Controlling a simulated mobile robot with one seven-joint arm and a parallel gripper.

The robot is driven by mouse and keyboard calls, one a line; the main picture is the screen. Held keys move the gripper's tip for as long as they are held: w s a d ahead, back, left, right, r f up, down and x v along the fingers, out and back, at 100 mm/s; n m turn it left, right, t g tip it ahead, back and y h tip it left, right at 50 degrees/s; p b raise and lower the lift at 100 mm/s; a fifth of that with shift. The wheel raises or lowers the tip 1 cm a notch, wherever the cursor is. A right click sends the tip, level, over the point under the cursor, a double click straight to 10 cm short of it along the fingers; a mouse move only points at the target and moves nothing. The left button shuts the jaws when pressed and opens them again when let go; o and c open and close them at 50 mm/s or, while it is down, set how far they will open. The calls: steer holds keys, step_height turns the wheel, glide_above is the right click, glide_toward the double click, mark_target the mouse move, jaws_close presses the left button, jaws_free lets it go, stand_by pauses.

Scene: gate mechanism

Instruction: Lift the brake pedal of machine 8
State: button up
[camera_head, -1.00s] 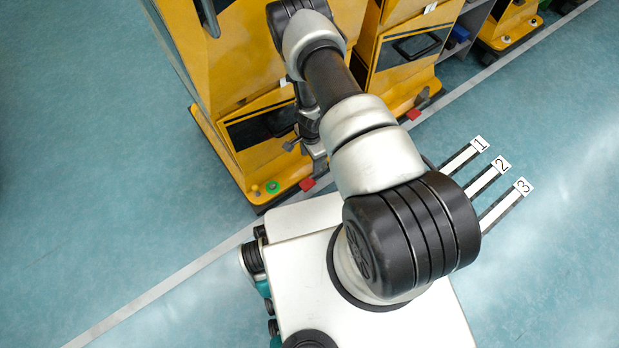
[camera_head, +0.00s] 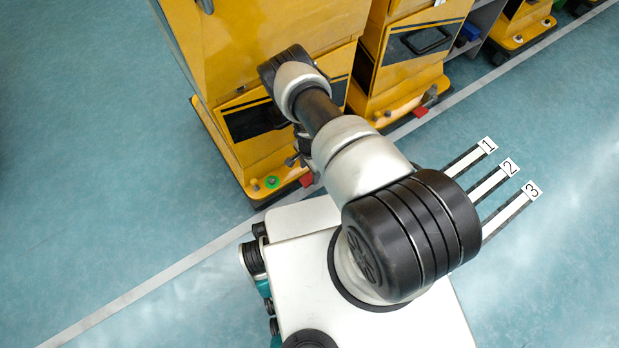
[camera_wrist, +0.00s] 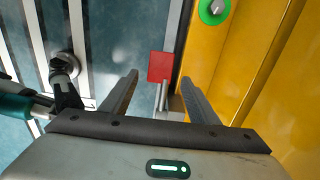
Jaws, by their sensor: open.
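A red pedal (camera_head: 306,181) sticks out low at the front corner of the nearest yellow machine (camera_head: 262,120). In the wrist view the red pedal (camera_wrist: 161,66) is a flat plate on a thin grey bar, beside the yellow body. My gripper (camera_wrist: 160,80) is open, one finger on each side of the pedal's line. The pedal shows between and just beyond the fingertips; I cannot tell the gap in depth. Nothing is held. In the head view my arm mostly hides the gripper. No machine number is readable.
A green button (camera_head: 272,182) and an orange knob sit on the machine's base left of the pedal. A second yellow machine with its own red pedal (camera_head: 420,112) stands to the right. Floor strips labelled 1, 2 and 3 (camera_head: 508,168) lie at right. Open floor is at left.

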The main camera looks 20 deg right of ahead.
mark_target(310, 178)
step_height(310, 178, down, 4)
steer(key=shift+f+b, duration=0.15)
steer(key=shift+b, duration=0.5)
steer(key=shift+c, duration=0.5)
jaws_close()
